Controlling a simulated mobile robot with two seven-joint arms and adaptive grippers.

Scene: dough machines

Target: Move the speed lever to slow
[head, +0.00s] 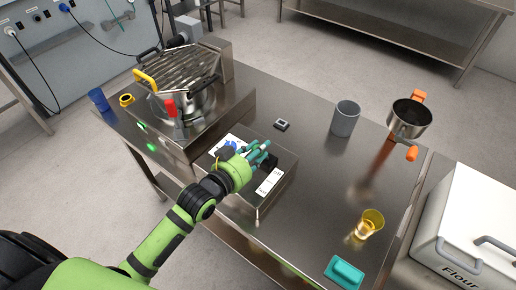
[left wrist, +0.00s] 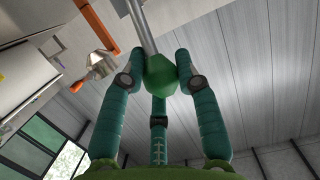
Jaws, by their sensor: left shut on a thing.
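The speed lever shows in the left wrist view as a metal rod (left wrist: 142,28) with a faceted green knob (left wrist: 160,74) at its end. My left gripper (left wrist: 157,82) has its teal fingers closed around this knob. In the head view, my left gripper (head: 264,154) is over the metal control box between a white-and-blue label (head: 226,147) and a white label (head: 269,182). The fingers hide most of the lever there, and the label marks are too small to read. My right gripper is not in view.
The dough machine (head: 184,100) with a grid guard stands left of the box. A grey cup (head: 345,118), an orange-handled pot (head: 408,118), a yellow glass (head: 369,223) and a teal item (head: 345,272) stand to the right. The table middle (head: 315,165) is clear.

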